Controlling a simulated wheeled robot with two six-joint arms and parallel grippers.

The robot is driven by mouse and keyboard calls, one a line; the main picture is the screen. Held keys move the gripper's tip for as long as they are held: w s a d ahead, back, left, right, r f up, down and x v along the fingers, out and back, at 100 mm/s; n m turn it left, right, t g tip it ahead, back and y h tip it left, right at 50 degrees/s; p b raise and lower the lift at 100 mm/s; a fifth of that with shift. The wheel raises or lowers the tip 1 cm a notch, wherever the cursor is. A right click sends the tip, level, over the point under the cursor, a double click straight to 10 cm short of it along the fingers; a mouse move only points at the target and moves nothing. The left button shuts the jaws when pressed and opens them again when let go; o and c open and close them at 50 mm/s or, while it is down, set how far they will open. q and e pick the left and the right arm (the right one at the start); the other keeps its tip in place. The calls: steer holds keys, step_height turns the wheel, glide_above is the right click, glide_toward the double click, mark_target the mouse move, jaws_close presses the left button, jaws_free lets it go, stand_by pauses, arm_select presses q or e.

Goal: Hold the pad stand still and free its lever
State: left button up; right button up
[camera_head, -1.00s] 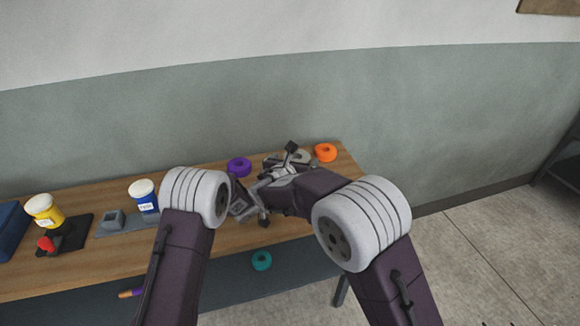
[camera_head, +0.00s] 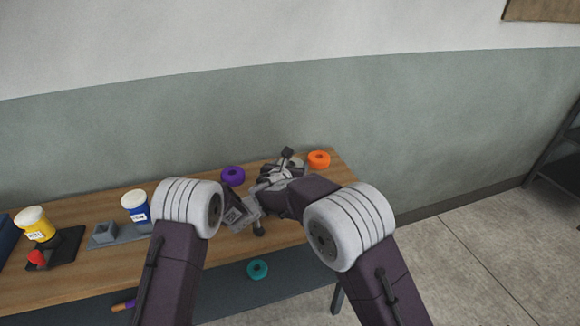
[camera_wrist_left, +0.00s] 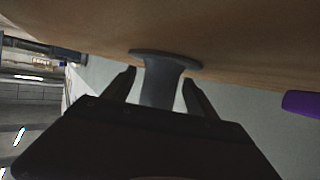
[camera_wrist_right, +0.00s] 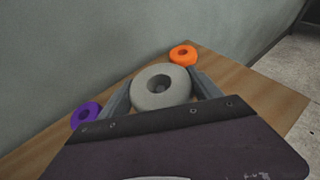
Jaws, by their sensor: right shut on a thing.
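In the right wrist view, a light grey round piece with a dark centre hole (camera_wrist_right: 160,88) sits between the fingers of my right gripper (camera_wrist_right: 160,80), which is shut on it. In the head view, my right gripper (camera_head: 287,170) is over the far right of the table and mostly hides this piece. In the left wrist view, a dark grey stem with a wide flat end (camera_wrist_left: 160,85) stands between the fingers of my left gripper (camera_wrist_left: 160,75), with a small gap beside it. I cannot tell whether it is the pad stand. I cannot make out a lever.
A purple ring (camera_head: 233,175) and an orange ring (camera_head: 319,159) lie on the wooden table (camera_head: 330,175). A teal ring (camera_head: 257,269) is lower, beyond the front edge.

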arm_select(q)
steer(key=v, duration=1.2)
